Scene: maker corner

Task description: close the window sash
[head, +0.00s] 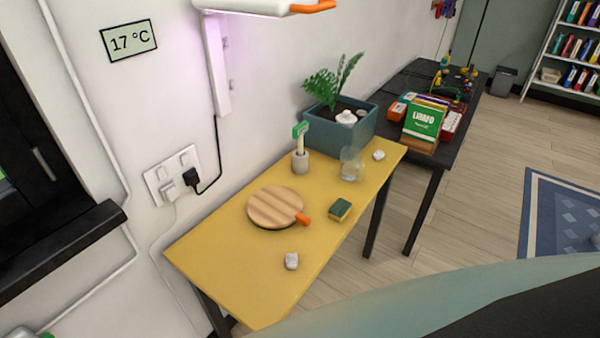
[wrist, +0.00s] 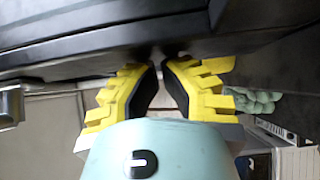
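The window (head: 30,130) shows only in part at the left edge of the head view, with a dark frame and a small pale handle (head: 43,164) on it. I cannot tell from this view how far the sash stands open. My gripper (wrist: 160,66) shows in the wrist view, with yellow stepped fingers and black inner pads. The pads stand a little apart, with a narrow gap between them. The fingertips are close under a long dark bar (wrist: 90,48), perhaps part of the window. Whether they touch or pinch it is hidden.
A dark sill (head: 60,250) juts out below the window. A yellow table (head: 215,250) beside it holds a round wooden board (head: 272,207), a sponge (head: 340,209) and a planter (head: 340,135). A grey metal piece (wrist: 10,106) is at the left in the wrist view.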

